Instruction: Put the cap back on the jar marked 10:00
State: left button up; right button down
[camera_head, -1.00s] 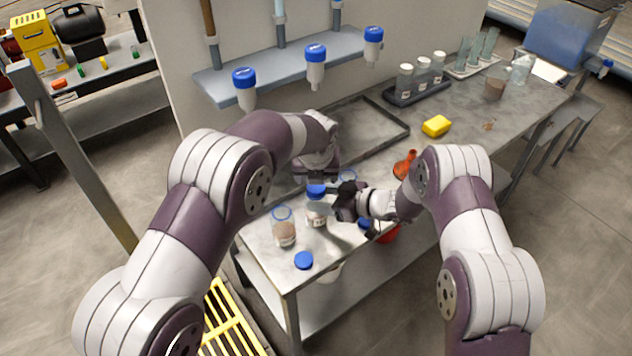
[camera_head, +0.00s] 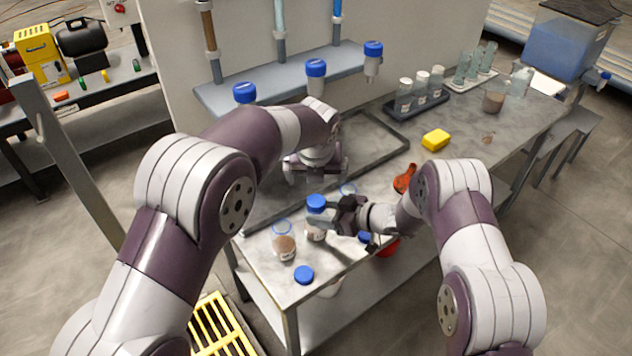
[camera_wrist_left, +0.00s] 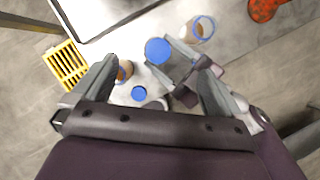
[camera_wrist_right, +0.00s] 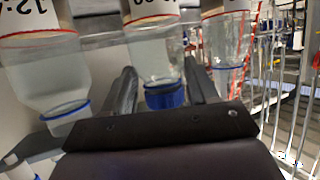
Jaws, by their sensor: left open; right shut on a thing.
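The middle jar (camera_head: 315,236) stands upright on the bench with a blue cap (camera_head: 316,202) on its mouth. In the right wrist view its label is upside down and cut off; part of it reads "00". My right gripper (camera_head: 318,221) is shut on this jar from the right, just below the cap. My left gripper (camera_head: 318,170) is open and empty above and behind the jar. In the left wrist view the cap (camera_wrist_left: 158,50) shows between its spread fingers, clear of them. I cannot tell whether the cap is fully tight.
An open jar with brown contents (camera_head: 284,246) stands to the left, another open jar (camera_head: 348,188) behind. A loose blue cap (camera_head: 304,275) lies near the front edge, another (camera_head: 365,237) by my right arm. An orange item (camera_head: 404,180) and yellow sponge (camera_head: 436,139) lie right.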

pick_arm(q)
jog(key=v, duration=0.6)
jog(key=shift+s+r, duration=0.1)
jog(key=shift+r, duration=0.05)
pick_arm(e)
jog(key=shift+c, duration=1.1)
grip_release()
pick_arm(q)
jog(key=shift+f+b, duration=0.8)
pick_arm(e)
jog(key=v, duration=1.2)
jog(key=shift+s+d, duration=0.25)
jog(key=shift+d, duration=0.05)
